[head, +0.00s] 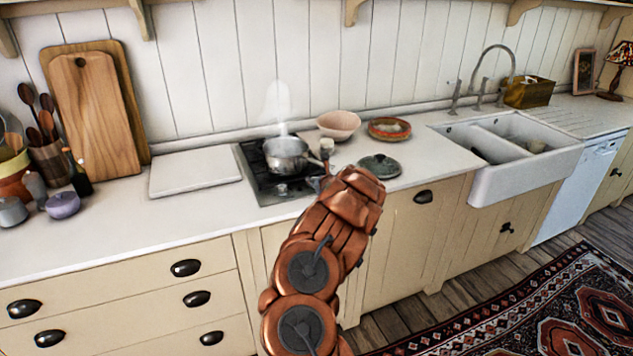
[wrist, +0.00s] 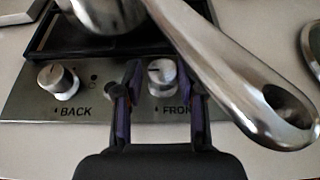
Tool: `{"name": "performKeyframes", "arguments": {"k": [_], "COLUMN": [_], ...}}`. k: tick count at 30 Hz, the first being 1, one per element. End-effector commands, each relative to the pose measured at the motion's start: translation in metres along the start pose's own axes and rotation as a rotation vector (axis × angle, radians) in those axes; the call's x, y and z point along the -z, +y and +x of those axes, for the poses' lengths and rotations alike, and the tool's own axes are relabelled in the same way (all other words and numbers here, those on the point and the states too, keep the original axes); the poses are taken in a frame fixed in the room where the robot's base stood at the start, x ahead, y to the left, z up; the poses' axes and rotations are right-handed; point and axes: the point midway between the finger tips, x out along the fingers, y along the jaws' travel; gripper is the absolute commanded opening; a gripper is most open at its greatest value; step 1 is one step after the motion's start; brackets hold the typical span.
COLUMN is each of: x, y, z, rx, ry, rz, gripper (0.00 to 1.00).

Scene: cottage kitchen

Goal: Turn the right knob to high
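The right knob (wrist: 161,76), a metal knob labelled "FRONT", sits on the steel control panel (wrist: 30,105) in the wrist view. Its dark pointer mark faces roughly up and left in the picture. My gripper (wrist: 160,90) is open, with one finger on each side of this knob. I cannot tell whether either finger touches it. The left knob (wrist: 58,80), labelled "BACK", is left of the gripper. In the head view, my copper arm hides the right knob and most of the gripper at the front of the cooktop (head: 254,180).
A steaming metal pot (head: 286,157) stands on the cooktop. Its long handle (wrist: 225,65) passes close over the right finger. A green lid (head: 380,166), a pink bowl (head: 338,125) and a white board (head: 194,174) lie nearby on the counter.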

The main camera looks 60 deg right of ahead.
Motion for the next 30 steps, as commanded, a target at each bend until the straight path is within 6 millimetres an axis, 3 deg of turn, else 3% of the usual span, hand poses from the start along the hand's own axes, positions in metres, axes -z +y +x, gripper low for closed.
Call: {"name": "performKeyframes", "arguments": {"k": [4,16,30], "x": [0.001,0.000,-0.001], "y": [-0.002,-0.003,-0.003], "z": [-0.001,-0.004,-0.041], "rx": [0.002,0.005,0.004], "ry": [0.001,0.001,-0.002], "rz": [0.001,0.003,0.007], "gripper": [0.58,0.58,0.58]}}
